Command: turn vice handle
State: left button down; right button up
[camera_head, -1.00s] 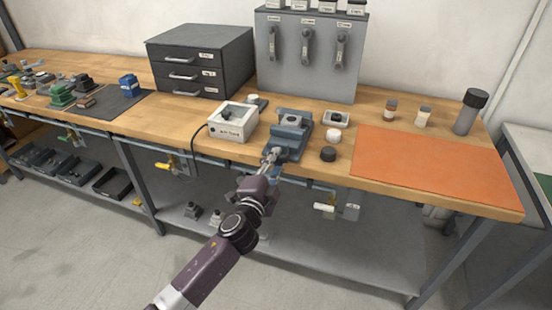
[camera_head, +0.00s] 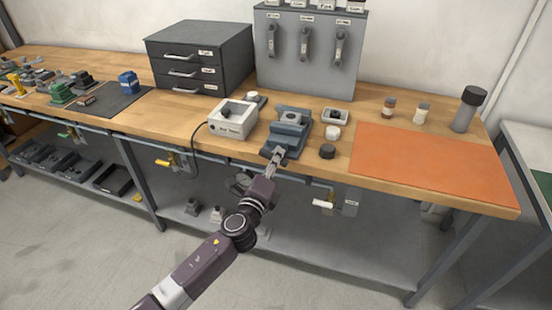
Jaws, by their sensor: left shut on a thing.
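A blue-grey vice (camera_head: 291,128) stands at the front edge of the wooden bench, with a round grey part on its top. My left gripper (camera_head: 275,160) is at the front of the vice, just off the bench edge, and is shut on the vice handle. The handle itself is mostly hidden by the gripper and too small to make out. My right gripper is not in the view.
A white box (camera_head: 233,120) with a dark cable stands left of the vice. A small tray (camera_head: 335,117), a white lid (camera_head: 333,132) and a black knob (camera_head: 327,151) are on its right. An orange mat (camera_head: 430,163) lies further right. Grey drawers (camera_head: 201,57) stand behind.

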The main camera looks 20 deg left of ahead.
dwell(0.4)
pick_arm(q)
jog(key=c, duration=1.9)
grip_release()
jog(key=s, duration=1.2)
jog(key=shift+a, duration=0.2)
jog(key=shift+o, duration=0.4)
